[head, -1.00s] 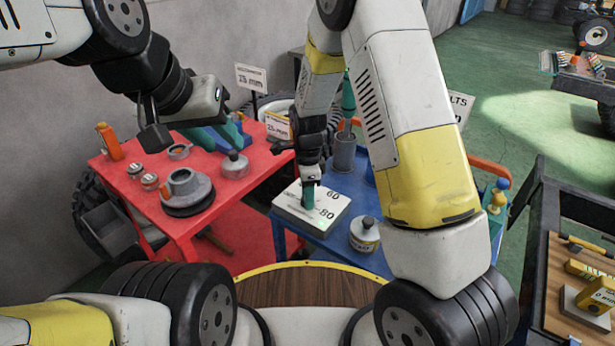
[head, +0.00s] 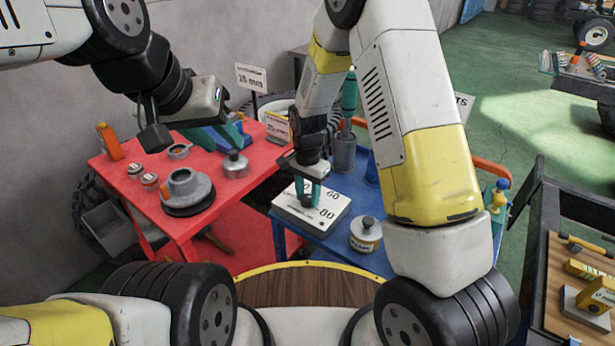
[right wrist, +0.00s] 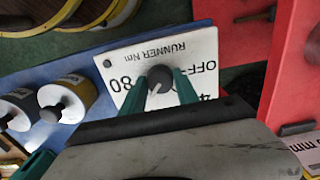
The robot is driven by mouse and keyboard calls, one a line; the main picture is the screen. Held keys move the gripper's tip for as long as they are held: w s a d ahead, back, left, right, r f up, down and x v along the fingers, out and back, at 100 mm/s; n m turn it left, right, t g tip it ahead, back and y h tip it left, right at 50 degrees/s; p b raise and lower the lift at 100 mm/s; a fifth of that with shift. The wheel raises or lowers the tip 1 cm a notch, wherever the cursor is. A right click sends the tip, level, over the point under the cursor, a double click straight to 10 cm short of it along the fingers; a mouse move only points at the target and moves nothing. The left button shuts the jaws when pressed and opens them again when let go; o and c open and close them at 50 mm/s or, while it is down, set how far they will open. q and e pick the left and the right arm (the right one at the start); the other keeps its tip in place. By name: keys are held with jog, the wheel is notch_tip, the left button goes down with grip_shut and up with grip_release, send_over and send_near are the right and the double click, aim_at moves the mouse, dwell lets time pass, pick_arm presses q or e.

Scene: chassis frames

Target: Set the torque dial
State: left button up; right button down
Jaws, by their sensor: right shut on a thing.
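A lidded pot (head: 365,235) stands close to the plate's right. A grey cup (head: 344,155) with a green-handled tool stands behind it. The red table (head: 218,213) holds a round grey part (head: 187,190) and small tins. A workbench (head: 568,280) is at the right.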

jog(key=n, duration=0.4)
jog(key=shift+n, duration=0.3)
jog(key=n, duration=0.3)
jog(key=shift+n, duration=0.4)
jog(key=n, duration=1.3)
jog(key=shift+n, duration=0.3)
jog(key=n, duration=0.4)
jog(key=shift+n, duration=0.4)
